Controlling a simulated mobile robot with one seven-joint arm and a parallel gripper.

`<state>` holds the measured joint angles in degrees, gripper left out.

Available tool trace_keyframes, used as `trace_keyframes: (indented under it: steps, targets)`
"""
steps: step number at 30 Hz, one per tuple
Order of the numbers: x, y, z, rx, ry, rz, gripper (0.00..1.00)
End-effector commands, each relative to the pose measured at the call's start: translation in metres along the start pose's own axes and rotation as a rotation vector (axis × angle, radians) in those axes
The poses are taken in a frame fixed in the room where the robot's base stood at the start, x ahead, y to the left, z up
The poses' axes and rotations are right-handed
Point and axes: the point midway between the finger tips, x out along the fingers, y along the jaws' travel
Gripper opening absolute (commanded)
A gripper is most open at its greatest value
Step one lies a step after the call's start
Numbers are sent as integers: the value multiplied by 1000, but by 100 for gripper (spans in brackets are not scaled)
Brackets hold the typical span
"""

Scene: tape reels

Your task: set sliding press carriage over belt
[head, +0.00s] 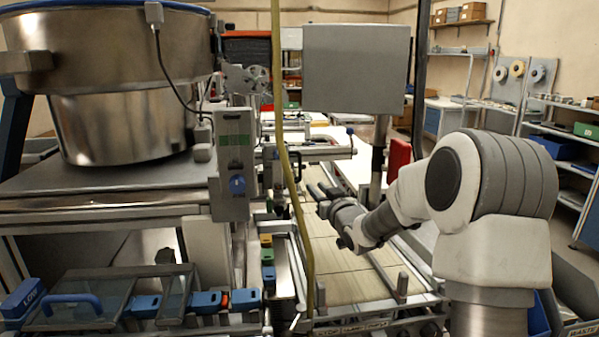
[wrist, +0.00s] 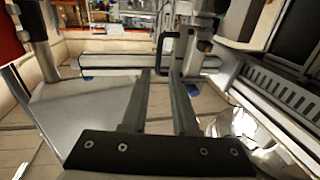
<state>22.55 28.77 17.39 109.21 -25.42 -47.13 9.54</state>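The sliding press carriage appears to be the grey crossbar assembly (head: 315,153) spanning the belt in the head view. In the wrist view its pale rail (wrist: 115,61) crosses ahead, with a black loop handle (wrist: 161,52) near the middle. The tan belt (head: 345,287) runs away under my arm, and part of it shows in the wrist view (wrist: 35,112). My gripper (wrist: 161,76) is open, with a clear gap between its two grey fingers. Its tips point at the handle, which looks to be just beyond them; I cannot tell whether they touch. In the head view my gripper (head: 322,203) is over the belt.
A grey control box (head: 356,68) stands on a post behind the belt. A large metal bowl (head: 112,85) and a control unit (head: 234,160) are left of the belt. A yellow hose (head: 291,170) hangs in front. A slotted metal rail (wrist: 280,90) lies right in the wrist view.

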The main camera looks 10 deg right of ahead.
Motion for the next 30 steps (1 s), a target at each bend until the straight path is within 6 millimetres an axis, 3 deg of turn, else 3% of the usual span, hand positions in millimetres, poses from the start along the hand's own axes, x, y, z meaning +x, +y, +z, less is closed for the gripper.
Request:
trace_keyframes:
  steps: [18, 30]
  targets:
    - [101, 0, 0, 1, -2, 0, 27]
    - [135, 0, 1, -1, -2, 1, 27]
